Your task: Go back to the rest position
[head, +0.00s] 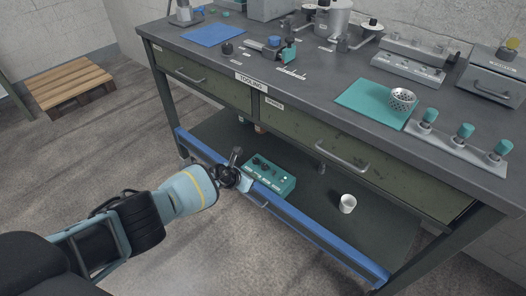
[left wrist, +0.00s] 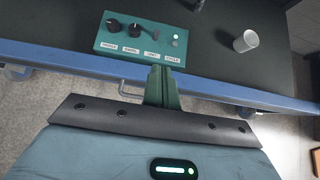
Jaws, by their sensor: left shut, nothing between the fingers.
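My left gripper (head: 244,184) reaches in from the left, in front of the bench's lower shelf. In the left wrist view its green fingers (left wrist: 162,86) are together with nothing between them. They appear over the blue front rail (left wrist: 60,59) of the shelf, just below the teal control box (left wrist: 143,41) in the picture. I cannot tell whether they touch the rail. The control box also shows in the head view (head: 284,184), on the shelf just beyond the gripper. My right gripper is in neither view.
A white cup (head: 347,204) stands on the shelf, right of the box. The grey bench top (head: 310,91) above holds a blue mat (head: 212,35), a teal mat (head: 367,108), a perforated cup (head: 402,100) and fixtures. A wooden pallet (head: 68,84) lies back left. Floor (head: 120,150) left of the bench is clear.

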